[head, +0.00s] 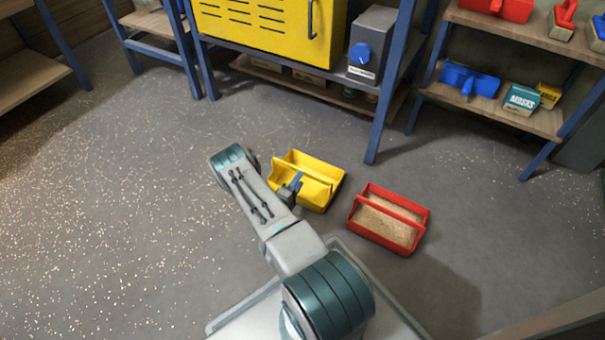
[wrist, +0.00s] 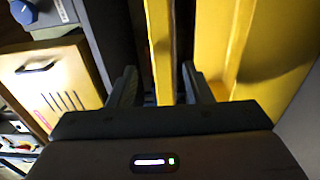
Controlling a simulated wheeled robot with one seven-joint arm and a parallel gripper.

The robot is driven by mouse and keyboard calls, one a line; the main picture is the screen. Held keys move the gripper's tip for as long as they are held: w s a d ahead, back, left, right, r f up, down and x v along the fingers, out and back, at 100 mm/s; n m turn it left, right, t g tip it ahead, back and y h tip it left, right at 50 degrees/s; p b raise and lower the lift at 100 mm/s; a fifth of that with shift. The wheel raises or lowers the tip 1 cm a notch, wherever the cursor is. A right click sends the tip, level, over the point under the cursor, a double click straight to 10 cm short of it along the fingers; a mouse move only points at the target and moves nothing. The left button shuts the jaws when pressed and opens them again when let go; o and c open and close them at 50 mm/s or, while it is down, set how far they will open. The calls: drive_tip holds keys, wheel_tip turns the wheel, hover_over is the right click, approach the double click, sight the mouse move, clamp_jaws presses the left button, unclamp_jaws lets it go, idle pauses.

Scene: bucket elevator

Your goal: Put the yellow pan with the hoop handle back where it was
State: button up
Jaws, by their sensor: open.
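The yellow pan (head: 322,171) stands on the floor ahead of my arm, with its hoop handle running across its top. It looks empty where I can see inside. My gripper (head: 291,187) is at the pan's near left side, partly hidden by my arm. In the wrist view my gripper (wrist: 160,88) is open, with a yellow upright strip (wrist: 159,45), seemingly the hoop handle, between its two dark fingers. A gap shows beside the strip, toward the left finger. The pan's yellow wall (wrist: 215,45) fills the right side of that view.
A red pan (head: 425,222) holding tan grains stands close right of the yellow one. A blue-legged bench with a yellow cabinet (head: 270,25) is behind. Right shelves (head: 545,122) hold a blue pan (head: 470,80), small boxes and red items. Floor at left is free, strewn with specks.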

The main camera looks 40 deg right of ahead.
drive_tip(key=p+v, duration=0.2)
drive_tip(key=v, duration=0.5)
wheel_tip(320, 180, up, 28)
drive_tip(key=s+a+m+g+y, duration=0.3)
drive_tip(key=m+g, duration=0.4)
drive_tip(key=g, duration=0.5)
drive_tip(key=s+a+r+n+t+y, duration=0.2)
drive_tip(key=s+a+r+t+y, duration=0.3)
drive_tip(key=s+a+r+y, duration=0.8)
drive_tip(key=s+a+r, duration=0.3)
drive_tip(key=a+r, duration=0.2)
drive_tip(key=shift+a+r+t+y, duration=0.25)
drive_tip(key=shift+r+t+y, duration=0.05)
drive_tip(key=shift+t, duration=0.1)
